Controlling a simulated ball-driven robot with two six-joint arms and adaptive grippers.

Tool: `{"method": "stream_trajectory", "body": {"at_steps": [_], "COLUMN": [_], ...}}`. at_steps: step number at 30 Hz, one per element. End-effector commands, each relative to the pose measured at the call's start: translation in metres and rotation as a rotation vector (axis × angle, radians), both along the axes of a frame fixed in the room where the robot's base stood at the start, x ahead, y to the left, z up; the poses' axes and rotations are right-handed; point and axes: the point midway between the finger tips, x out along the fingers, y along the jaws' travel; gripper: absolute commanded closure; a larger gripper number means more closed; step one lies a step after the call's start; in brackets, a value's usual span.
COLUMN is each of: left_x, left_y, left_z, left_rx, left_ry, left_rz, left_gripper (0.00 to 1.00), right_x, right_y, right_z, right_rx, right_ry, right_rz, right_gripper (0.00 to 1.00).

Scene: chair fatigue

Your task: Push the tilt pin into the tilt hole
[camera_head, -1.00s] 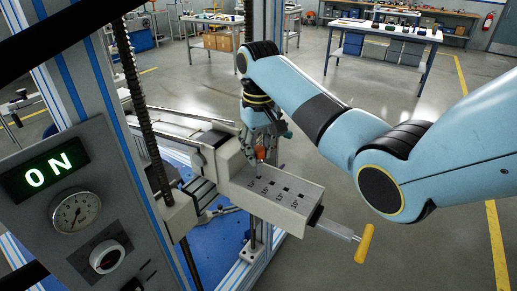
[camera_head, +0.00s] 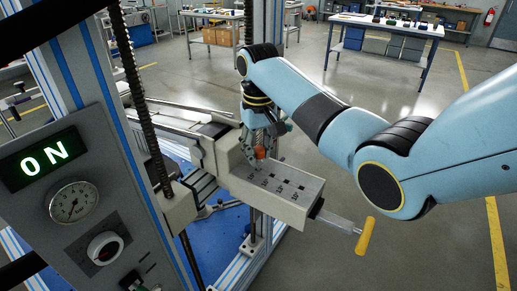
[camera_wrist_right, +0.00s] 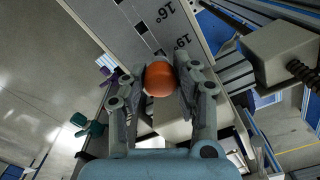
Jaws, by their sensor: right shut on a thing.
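The tilt pin shows as an orange round knob (camera_head: 260,153) in the head view, over the far left end of the pale tilt block (camera_head: 305,209). My right gripper (camera_head: 258,160) points down there, shut on the pin. In the right wrist view the orange knob (camera_wrist_right: 159,79) sits between the two fingers of my right gripper (camera_wrist_right: 158,85). The block's top has a row of dark square holes with printed degree marks, such as 16°. The pin's shaft and the spot beneath it are hidden by the knob and fingers, so I cannot tell how deep it sits. My left gripper is not in view.
A yellow handle (camera_head: 365,235) on a rod sticks out of the block's near end. A grey panel (camera_head: 95,190) with a lit ON display, a gauge and a dial stands at the left. A threaded rod (camera_head: 140,100) rises beside it. Open floor lies at the right.

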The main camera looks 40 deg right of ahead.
Motion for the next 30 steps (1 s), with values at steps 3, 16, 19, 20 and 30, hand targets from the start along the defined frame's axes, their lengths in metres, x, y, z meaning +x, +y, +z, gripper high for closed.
{"method": "stream_trajectory", "body": {"at_steps": [3,16,19,20,30], "left_x": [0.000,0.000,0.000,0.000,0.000], "left_y": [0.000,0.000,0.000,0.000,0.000], "left_z": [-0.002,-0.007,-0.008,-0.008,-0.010], "left_rx": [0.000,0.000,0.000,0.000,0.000], "left_ry": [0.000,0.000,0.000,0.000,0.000], "left_rz": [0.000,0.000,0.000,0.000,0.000], "left_gripper": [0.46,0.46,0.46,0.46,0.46], "right_x": [0.000,0.000,0.000,0.000,0.000], "right_y": [0.000,0.000,0.000,0.000,0.000], "right_z": [-0.004,-0.014,-0.017,-0.018,-0.022], "right_rx": [0.000,0.000,0.000,0.000,0.000], "right_ry": [0.001,0.000,0.000,0.000,0.000], "right_rz": [0.000,0.000,0.000,0.000,0.000], "right_gripper": [1.00,1.00,1.00,1.00,0.57]}}
